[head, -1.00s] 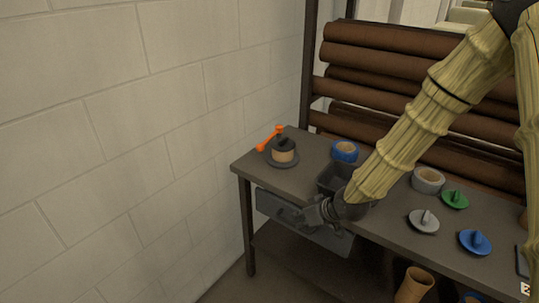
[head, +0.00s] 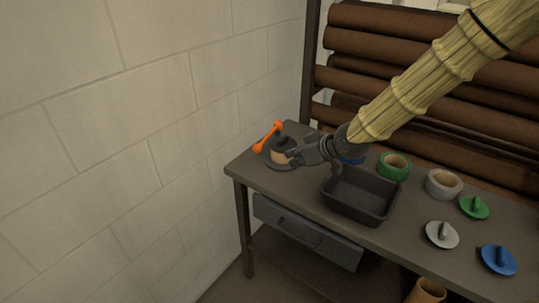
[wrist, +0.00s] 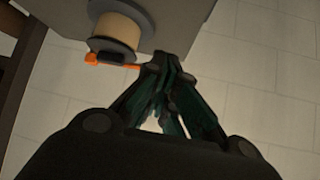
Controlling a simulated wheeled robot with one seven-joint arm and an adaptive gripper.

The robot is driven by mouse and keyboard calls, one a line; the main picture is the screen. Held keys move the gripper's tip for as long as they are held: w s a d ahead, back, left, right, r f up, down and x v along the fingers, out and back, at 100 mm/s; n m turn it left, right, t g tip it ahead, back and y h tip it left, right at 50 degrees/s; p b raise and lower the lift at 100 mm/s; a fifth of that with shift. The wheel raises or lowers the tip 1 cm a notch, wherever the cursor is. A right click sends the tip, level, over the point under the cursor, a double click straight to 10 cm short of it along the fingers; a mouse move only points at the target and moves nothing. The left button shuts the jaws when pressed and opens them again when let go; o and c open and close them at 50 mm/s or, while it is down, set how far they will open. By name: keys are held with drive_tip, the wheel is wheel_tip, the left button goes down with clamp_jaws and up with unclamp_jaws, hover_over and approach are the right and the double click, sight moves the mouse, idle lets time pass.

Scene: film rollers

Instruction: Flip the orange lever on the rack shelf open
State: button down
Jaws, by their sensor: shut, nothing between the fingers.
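The orange lever (head: 267,137) stands at the far left corner of the shelf top, slanting up to the right, just behind a tan roll on a dark round base (head: 279,164). In the wrist view part of the orange lever (wrist: 97,59) shows beside the tan roll (wrist: 117,32). My gripper (head: 292,157) is shut and empty. In the head view it overlaps the front right of the roll; whether it touches the roll I cannot tell. In the wrist view the fingertips (wrist: 172,58) are close to the lever's right end.
A dark open bin (head: 361,212) stands right of my gripper on the shelf top (head: 300,196). Green (head: 394,167) and grey rolls (head: 443,185) and several coloured discs lie farther right. A block wall (head: 120,160) rises on the left. Brown rolls are stacked behind.

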drive_tip(key=p+x, duration=0.1)
drive_tip(key=x, duration=0.9)
drive_tip(key=shift+w+d+f, duration=0.1)
drive_tip(key=shift+f, duration=0.05)
drive_tip(key=w+a, duration=0.2)
drive_tip(key=shift+w+p, duration=0.25)
drive_tip(key=shift+p, duration=0.15)
drive_tip(key=shift+w+a, duration=0.35)
drive_tip(key=shift+w, duration=0.1)
drive_tip(key=shift+a, duration=0.2)
